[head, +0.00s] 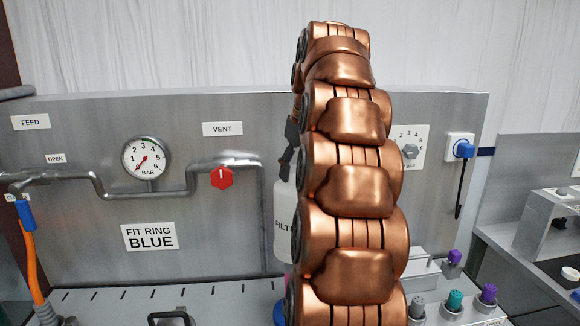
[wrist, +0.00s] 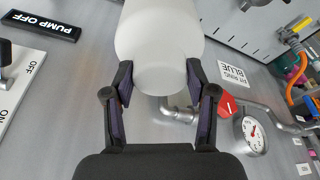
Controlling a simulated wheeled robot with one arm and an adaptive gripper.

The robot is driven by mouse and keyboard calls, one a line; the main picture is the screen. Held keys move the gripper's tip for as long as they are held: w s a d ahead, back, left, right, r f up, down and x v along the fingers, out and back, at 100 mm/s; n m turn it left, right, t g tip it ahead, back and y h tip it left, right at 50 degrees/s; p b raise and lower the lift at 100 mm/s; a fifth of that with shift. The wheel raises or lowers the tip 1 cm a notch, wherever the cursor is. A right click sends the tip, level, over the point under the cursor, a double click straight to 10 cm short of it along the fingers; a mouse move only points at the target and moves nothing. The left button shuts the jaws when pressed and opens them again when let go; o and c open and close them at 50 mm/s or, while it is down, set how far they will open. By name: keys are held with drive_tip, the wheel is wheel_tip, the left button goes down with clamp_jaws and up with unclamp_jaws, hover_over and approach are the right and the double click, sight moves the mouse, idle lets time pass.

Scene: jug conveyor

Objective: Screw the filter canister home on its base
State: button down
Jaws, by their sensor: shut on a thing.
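The white filter canister (head: 283,210) hangs in front of the grey panel in the head view, mostly hidden behind my copper arm; part of its lettering shows. In the wrist view the canister (wrist: 160,35) fills the top middle, smooth and white. My gripper (wrist: 158,80) is shut on it, with one dark finger on each side of its rounded end. In the head view only a dark part of my gripper (head: 290,140) shows at the arm's left edge. The canister's base is hidden, so I cannot tell how the two meet.
A red vent knob (head: 221,177), a pressure gauge (head: 146,157) and grey pipe (head: 170,194) are left of the arm. A sign (head: 150,236) reads "FIT RING BLUE". Purple and teal capped pieces (head: 455,300) stand right on the bench.

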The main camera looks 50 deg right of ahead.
drive_tip(key=shift+s, duration=0.15)
drive_tip(key=shift+f+b, duration=1.2)
drive_tip(key=shift+f, duration=0.15)
drive_tip(key=shift+f+b, duration=4.95)
drive_tip(key=shift+f, duration=2.65)
drive_tip(key=shift+f+b, duration=1.35)
drive_tip(key=shift+f, duration=0.4)
